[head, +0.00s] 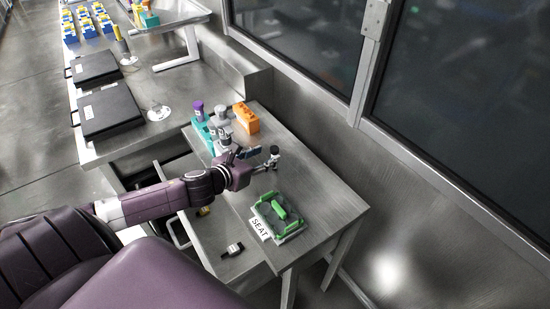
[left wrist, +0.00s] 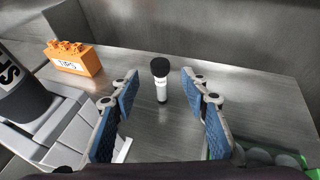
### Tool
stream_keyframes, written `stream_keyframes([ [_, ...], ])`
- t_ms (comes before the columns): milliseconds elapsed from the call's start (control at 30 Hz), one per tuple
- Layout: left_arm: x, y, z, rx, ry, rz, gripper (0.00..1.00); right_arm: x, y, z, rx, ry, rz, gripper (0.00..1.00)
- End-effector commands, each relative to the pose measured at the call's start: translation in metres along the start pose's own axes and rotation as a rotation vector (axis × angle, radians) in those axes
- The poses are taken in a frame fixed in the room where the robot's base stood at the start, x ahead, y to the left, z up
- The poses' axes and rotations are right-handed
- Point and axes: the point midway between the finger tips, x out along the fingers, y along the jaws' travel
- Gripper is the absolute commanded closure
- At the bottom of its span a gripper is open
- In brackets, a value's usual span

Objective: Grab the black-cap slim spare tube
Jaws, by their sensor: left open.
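The black-cap slim tube (left wrist: 161,88) stands upright on the metal bench top, with a white body and a small label. In the head view its dark cap (head: 274,150) shows just beyond my left gripper (head: 266,166). In the left wrist view my left gripper (left wrist: 160,92) is open, with its two blue-padded fingers spread to either side of the tube's line. The tube stands between and beyond the fingertips, with clear gaps on both sides, and nothing is held. My right gripper is not in view.
An orange TIPS box (head: 246,118) stands behind on the bench. A teal rack (head: 204,135) with purple- and grey-capped containers is beside my left wrist. A green-and-dark holder with a SEAT label (head: 270,218) lies nearer the front. An open drawer holds a small dark-capped vial (head: 233,249).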

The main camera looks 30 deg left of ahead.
Motion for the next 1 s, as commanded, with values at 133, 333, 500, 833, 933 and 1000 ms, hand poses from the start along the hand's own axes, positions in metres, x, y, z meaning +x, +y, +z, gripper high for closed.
stream_keyframes([
  [133,0.009,0.0,0.002,-0.004,-0.001,0.002,0.58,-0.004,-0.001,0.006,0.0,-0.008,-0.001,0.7],
  [333,0.035,0.0,0.005,-0.004,-0.002,0.002,0.58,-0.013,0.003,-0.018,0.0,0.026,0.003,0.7],
  [500,0.05,-0.001,0.003,-0.002,-0.001,0.0,0.58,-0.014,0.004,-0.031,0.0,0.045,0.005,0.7],
  [833,0.053,-0.001,0.001,-0.001,0.001,0.0,0.63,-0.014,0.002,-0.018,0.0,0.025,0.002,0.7],
  [933,0.053,-0.001,0.001,-0.001,0.001,0.0,0.74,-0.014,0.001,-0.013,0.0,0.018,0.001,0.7],
  [1000,0.053,-0.001,0.001,-0.001,0.001,0.0,0.82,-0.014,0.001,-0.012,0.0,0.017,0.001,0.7],
])
